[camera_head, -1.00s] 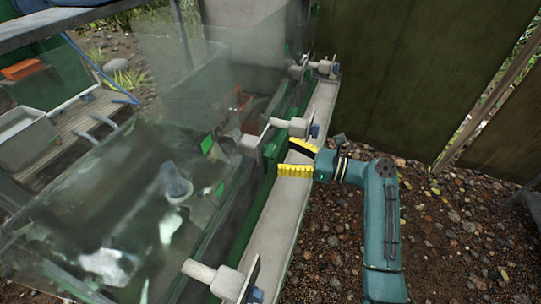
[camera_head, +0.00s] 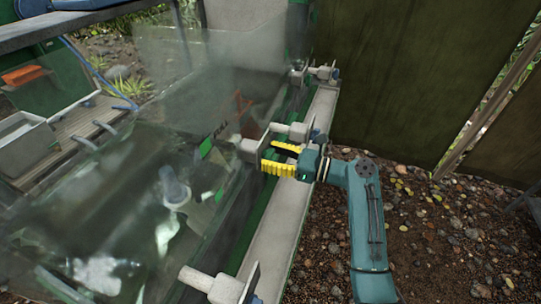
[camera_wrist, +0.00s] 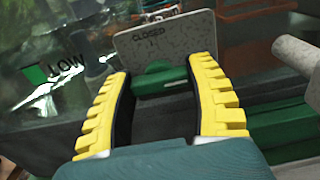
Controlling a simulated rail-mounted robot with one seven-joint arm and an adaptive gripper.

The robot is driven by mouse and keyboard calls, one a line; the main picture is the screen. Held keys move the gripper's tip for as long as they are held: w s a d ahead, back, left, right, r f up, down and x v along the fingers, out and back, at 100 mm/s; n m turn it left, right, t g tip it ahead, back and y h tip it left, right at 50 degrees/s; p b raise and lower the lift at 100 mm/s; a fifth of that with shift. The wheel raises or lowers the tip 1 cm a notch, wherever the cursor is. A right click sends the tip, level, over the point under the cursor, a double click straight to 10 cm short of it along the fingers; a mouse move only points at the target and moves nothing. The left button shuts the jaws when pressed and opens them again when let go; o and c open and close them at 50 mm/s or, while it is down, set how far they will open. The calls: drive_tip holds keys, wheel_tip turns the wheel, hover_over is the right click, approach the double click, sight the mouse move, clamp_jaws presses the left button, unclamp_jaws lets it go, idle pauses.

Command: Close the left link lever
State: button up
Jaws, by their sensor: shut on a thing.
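The middle lever assembly (camera_head: 292,130) is a grey rod and block fitting on the side rail of the highbanker. My gripper (camera_head: 268,156), with yellow ribbed fingers, is just below and in front of it. In the wrist view, a grey plate marked CLOSED (camera_wrist: 160,40) stands upright beyond my gripper (camera_wrist: 158,75). The exact contact is partly hidden.
Another similar lever (camera_head: 322,72) stands at the far end of the rail (camera_head: 285,215), and one (camera_head: 222,285) at the near end. A clear-walled tank (camera_head: 110,210) is left. Gravel and a dark wall (camera_head: 400,80) lie to the right.

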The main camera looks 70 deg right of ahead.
drive_tip(key=shift+n, duration=0.3)
drive_tip(key=n+p, duration=0.2)
drive_tip(key=shift+r+n, duration=0.15)
drive_tip(key=shift+n, duration=0.15)
drive_tip(key=n, duration=0.5)
drive_tip(key=shift+f, duration=0.2)
drive_tip(key=n+b, duration=0.1)
drive_tip(key=n, duration=0.4)
drive_tip(key=shift+f, duration=0.1)
drive_tip(key=n+b, duration=0.2)
drive_tip(key=n, duration=0.2)
drive_tip(key=shift+n+b, duration=0.3)
drive_tip(key=shift+b, duration=0.05)
drive_tip(key=o, duration=1.2)
